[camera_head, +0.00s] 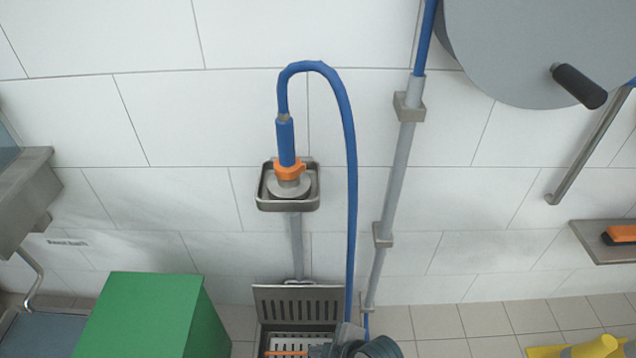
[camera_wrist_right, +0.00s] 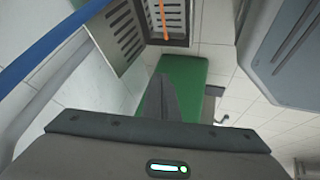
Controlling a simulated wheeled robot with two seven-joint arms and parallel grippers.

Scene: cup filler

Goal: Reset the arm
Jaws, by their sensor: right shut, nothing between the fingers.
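My left gripper is in neither view. A blue hose (camera_head: 350,180) hangs on the tiled wall and loops into a blue nozzle (camera_head: 286,143) with an orange collar, which stands upright in a small metal wall holder (camera_head: 290,206). The hose also crosses the upper left of the right wrist view (camera_wrist_right: 45,45).
A green box (camera_head: 140,315) stands left of the grate (camera_head: 300,302) and shows behind my fingers in the wrist view (camera_wrist_right: 188,73). A grey hose reel (camera_head: 510,45) with a black handle is at upper right. A yellow object (camera_head: 580,349) is at lower right.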

